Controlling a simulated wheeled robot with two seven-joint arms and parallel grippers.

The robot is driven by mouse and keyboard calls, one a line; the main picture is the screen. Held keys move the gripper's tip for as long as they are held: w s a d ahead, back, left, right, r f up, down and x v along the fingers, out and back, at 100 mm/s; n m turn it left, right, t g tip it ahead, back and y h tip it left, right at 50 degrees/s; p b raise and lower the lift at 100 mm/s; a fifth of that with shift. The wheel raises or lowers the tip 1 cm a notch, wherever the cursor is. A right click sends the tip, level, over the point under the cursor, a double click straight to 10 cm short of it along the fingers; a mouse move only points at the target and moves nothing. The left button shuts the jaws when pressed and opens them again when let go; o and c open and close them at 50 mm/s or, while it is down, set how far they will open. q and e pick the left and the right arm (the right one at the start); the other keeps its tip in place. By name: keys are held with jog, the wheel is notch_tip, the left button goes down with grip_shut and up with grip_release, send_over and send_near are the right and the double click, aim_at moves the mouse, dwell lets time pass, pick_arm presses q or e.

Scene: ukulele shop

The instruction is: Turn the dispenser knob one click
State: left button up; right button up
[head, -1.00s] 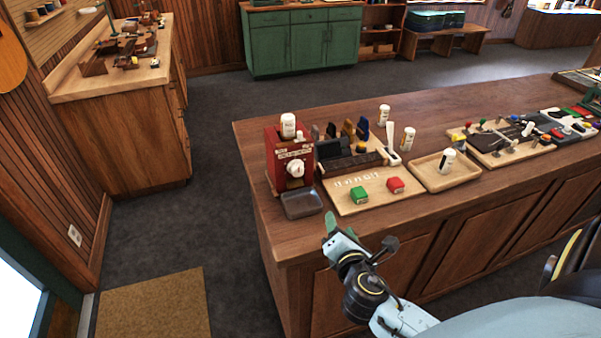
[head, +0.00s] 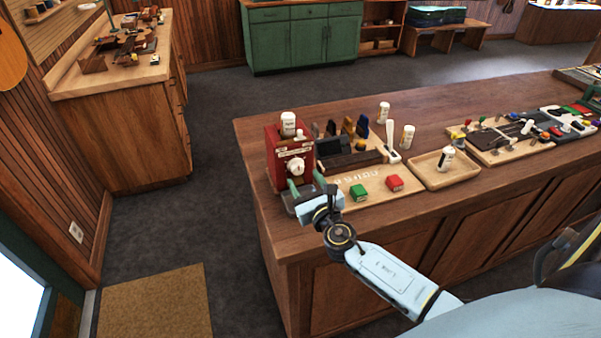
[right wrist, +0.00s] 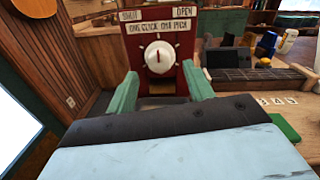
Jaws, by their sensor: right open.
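The red dispenser (head: 277,149) stands at the left end of the wooden counter. Its white knob (head: 295,168) is on the front face; the knob (right wrist: 159,57) also shows in the right wrist view, with a dark mark pointing up. Signs above it read "SHUT", "OPEN" and a line about one click. A grey tray (head: 290,207) lies below the knob, partly hidden by my gripper. My right gripper (head: 306,184) is open, its two green fingers just in front of the dispenser. In the wrist view the fingers (right wrist: 162,90) sit lower than the knob, one to each side, apparently apart from it.
A wooden tray (head: 432,181) holds a white bottle (head: 446,158). The counter's front left corner is clear.

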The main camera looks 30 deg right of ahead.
aim_at(299, 171)
jog(key=shift+w+d, duration=0.2)
jog(key=shift+w, duration=0.75)
jog(key=shift+w+d, duration=0.15)
jog(key=shift+w, duration=0.75)
jog(key=shift+c, duration=0.4)
jog(key=c, duration=0.9)
